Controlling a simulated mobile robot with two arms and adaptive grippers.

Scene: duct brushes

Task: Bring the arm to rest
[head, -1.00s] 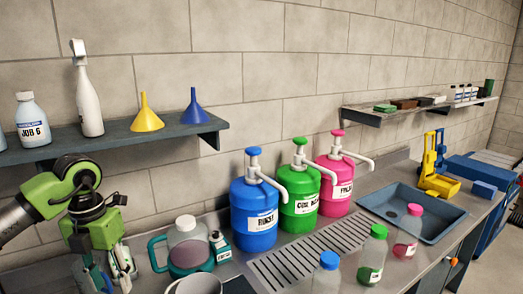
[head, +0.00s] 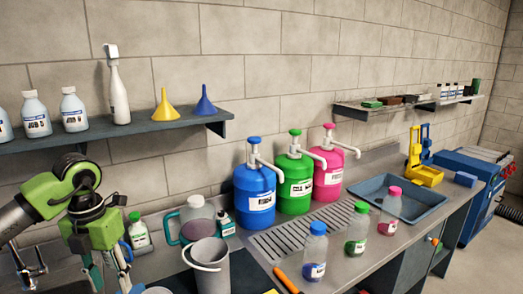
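My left arm comes in from the left edge, with a green and black wrist. My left gripper (head: 110,268) points down over the left part of the counter. Its two fingers stand apart, and I see nothing held between them. The fingertips run close to the bottom edge of the picture. A white bottle with a green cap (head: 139,233) stands just right of the gripper, apart from it. My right arm and gripper are not in this view.
A grey bucket (head: 208,268) and a teal-handled jug (head: 197,220) stand right of the gripper. Blue (head: 254,190), green (head: 295,186) and pink (head: 328,178) pump jugs line the wall. A shelf (head: 150,130) with bottles and funnels hangs above. Small capped bottles (head: 315,252) stand in front.

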